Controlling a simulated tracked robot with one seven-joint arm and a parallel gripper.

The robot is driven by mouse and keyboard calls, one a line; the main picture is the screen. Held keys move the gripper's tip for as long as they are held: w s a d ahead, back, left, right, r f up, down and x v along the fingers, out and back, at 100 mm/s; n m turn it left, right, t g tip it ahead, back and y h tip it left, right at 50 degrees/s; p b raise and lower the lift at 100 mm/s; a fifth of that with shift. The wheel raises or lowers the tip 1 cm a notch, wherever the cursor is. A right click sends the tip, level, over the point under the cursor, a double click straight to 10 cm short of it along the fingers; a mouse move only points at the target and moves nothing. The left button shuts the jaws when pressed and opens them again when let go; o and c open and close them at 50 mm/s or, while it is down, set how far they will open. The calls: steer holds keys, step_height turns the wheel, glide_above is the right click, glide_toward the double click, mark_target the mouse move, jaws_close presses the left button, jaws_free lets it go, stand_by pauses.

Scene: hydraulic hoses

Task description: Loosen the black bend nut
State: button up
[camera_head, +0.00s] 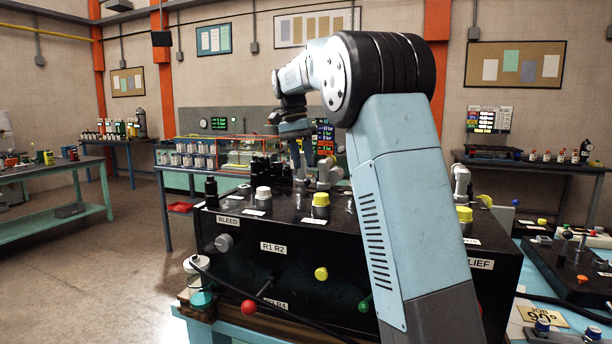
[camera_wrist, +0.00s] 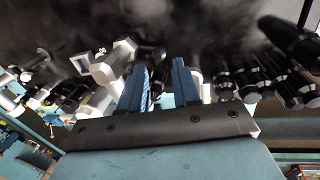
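My gripper (camera_wrist: 160,68) points down at the black block (camera_head: 262,258), with its two blue fingers apart. It shows in the head view (camera_head: 302,152) above the block's back part, beside a grey bent fitting (camera_head: 326,172). In the wrist view a dark fitting (camera_wrist: 152,56) shows at and between the fingertips; I cannot tell whether they touch it. Several black fittings stand in a cluster (camera_head: 264,170) left of the gripper in the head view. Black ones (camera_wrist: 245,75) also show right of the fingers in the wrist view. I cannot tell which is the bend nut.
White-capped (camera_head: 263,194) and yellow-capped (camera_head: 320,200) fittings stand on the block's front part. A white bent fitting (camera_wrist: 108,64) is close left of the fingers in the wrist view. A jar (camera_head: 199,280) and a black hose (camera_head: 262,312) are at the block's front left.

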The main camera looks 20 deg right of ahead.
steer(key=shift+s+d+f, duration=0.15)
steer(key=shift+d+f, duration=0.05)
steer(key=shift+f, duration=0.95)
steer(key=shift+s+d+f, duration=0.15)
steer(key=shift+f, duration=1)
steer(key=shift+c, duration=0.3)
